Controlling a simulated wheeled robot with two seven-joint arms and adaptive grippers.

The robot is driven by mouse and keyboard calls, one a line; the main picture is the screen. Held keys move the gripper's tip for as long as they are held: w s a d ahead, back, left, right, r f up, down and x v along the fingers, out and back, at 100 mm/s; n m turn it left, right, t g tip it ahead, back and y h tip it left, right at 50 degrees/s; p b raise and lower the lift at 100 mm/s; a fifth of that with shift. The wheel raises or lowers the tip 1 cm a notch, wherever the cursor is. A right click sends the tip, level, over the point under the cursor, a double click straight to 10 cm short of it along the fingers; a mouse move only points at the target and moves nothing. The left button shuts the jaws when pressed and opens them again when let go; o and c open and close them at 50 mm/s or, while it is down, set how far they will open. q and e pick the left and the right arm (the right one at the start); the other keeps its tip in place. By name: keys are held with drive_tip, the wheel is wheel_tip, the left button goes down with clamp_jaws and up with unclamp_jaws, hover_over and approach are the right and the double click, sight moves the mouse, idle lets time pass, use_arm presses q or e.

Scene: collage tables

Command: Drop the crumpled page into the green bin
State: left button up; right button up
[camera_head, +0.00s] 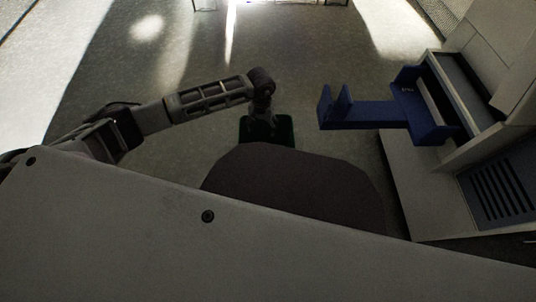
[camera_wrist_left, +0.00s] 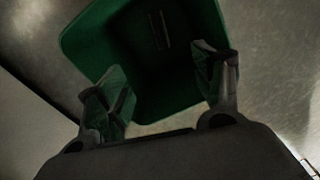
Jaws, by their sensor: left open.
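The green bin (camera_head: 285,130) stands on the floor ahead of me, partly hidden by my left arm and the dark rounded shape in front. It also shows in the left wrist view (camera_wrist_left: 88,42), with its opening below the fingers. My left gripper (camera_wrist_left: 162,72) is open, with its fingers spread above the bin and nothing visible between them. In the head view the left gripper (camera_head: 262,118) hangs over the bin, small and dark. The crumpled page is not discernible in either view; the bin's inside is dark, with faint pale marks. My right gripper is out of view.
A blue bracket-like tray (camera_head: 365,114) juts out to the right of the bin from a pale cabinet (camera_head: 420,190). A dark vented panel (camera_head: 505,190) is on the cabinet's side. The grey floor (camera_head: 185,60) is clear beyond my left arm.

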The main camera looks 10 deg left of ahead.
use_arm(q)
wheel_tip(320, 180, up, 12)
idle(0.7)
drive_tip(key=shift+f, duration=0.15)
idle(0.8)
